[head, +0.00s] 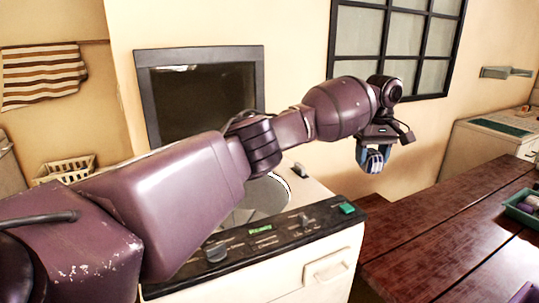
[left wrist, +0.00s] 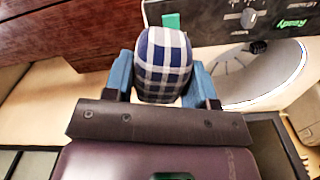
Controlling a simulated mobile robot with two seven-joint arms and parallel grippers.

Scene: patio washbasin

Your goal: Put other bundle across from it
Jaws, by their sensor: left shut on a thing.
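My left gripper (head: 376,152) is shut on a blue-and-white checked bundle (left wrist: 163,62). It holds the bundle in the air to the right of the washing machine (head: 318,262), near the wall and beyond the control panel. In the left wrist view the bundle sits between the two blue fingers. The machine's lid is up and its round tub (head: 262,197) is open, partly hidden by my left arm. In the left wrist view a small dark thing (left wrist: 258,47) shows at the tub's edge; I cannot tell what it is. My right gripper is not in view.
The control panel (head: 270,237) has knobs and a lit green display. The raised dark lid (head: 200,95) stands behind the tub. A dark red wooden table (head: 450,235) is at the right, with a green tray (head: 522,213) on it. A white basket (head: 66,168) is at the left.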

